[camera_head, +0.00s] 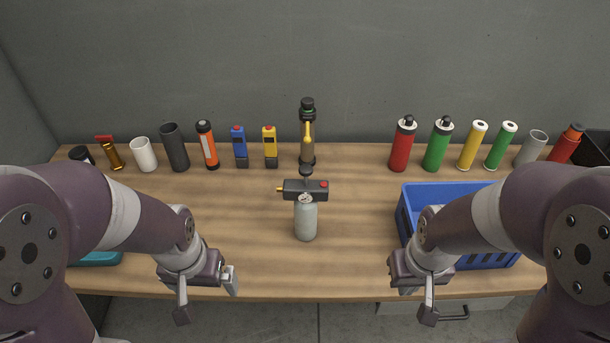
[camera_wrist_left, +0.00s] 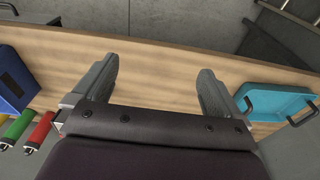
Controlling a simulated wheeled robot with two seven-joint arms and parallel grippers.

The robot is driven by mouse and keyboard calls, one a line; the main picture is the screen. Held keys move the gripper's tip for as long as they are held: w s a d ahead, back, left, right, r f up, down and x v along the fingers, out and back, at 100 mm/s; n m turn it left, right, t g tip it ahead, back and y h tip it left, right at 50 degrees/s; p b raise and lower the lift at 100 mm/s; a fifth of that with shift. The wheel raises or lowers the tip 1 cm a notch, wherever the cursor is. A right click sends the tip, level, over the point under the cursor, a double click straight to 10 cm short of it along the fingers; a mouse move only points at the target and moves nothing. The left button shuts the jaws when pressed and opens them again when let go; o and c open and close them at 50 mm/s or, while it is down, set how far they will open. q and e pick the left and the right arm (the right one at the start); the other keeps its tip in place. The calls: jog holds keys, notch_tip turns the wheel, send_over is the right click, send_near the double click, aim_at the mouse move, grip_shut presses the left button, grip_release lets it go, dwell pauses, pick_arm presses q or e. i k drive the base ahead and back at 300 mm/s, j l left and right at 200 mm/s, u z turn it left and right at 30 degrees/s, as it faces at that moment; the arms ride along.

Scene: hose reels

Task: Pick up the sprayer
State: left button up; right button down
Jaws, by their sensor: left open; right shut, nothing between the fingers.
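The sprayer (camera_head: 306,218) stands upright near the middle of the wooden table in the head view. It has a pale grey bottle, a dark head with a round gauge, a yellow nozzle pointing left and a red button. My left gripper (camera_head: 207,290) is open and empty at the table's front edge, left of the sprayer and apart from it. In the left wrist view its two fingers (camera_wrist_left: 153,85) are spread over bare wood, and I cannot see the sprayer there. My right gripper (camera_head: 417,299) is shut and empty by the front edge, to the right of the sprayer.
A black and yellow tool (camera_head: 307,140) stands just behind the sprayer. Several bottles, tubes and cups line the back. A blue crate (camera_head: 407,222) sits at the right, a teal tray (camera_head: 97,259) at the front left. Wood on both sides of the sprayer is clear.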

aim_at(306, 200)
jog(key=i+z, duration=0.2)
jog(key=z, duration=0.15)
jog(key=i+j+z, duration=0.1)
jog(key=z, duration=0.25)
jog(key=i+j+z, duration=0.15)
jog(key=i+z, duration=0.2)
jog(key=k, duration=0.05)
